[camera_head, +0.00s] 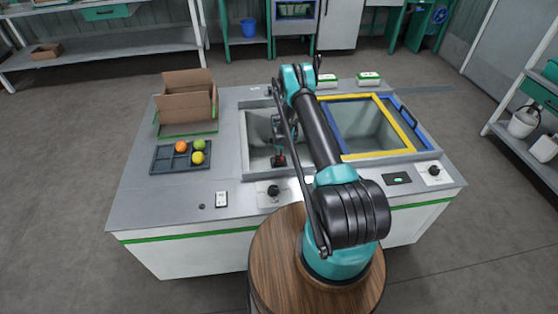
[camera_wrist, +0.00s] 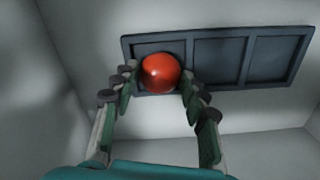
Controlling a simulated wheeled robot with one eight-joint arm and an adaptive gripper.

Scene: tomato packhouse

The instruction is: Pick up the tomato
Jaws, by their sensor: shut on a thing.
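A red tomato (camera_wrist: 160,72) is between the fingers of my gripper (camera_wrist: 159,80) in the wrist view. The fingers are shut on it from the left and right. Behind it is the left compartment of a dark tray (camera_wrist: 247,62); I cannot tell whether the tomato touches the tray. In the head view my gripper (camera_head: 279,158) reaches down into the left basin (camera_head: 256,127) of the workbench. There the tomato is mostly hidden, with only a small reddish patch showing.
A dark sorting tray (camera_head: 160,168) holding an orange fruit (camera_head: 181,146) and two yellow-green fruits (camera_head: 198,158) lies at left. Behind it stands an open cardboard box (camera_head: 187,108). A second basin with a yellow and blue frame (camera_head: 381,153) is at right. Basin walls surround my gripper.

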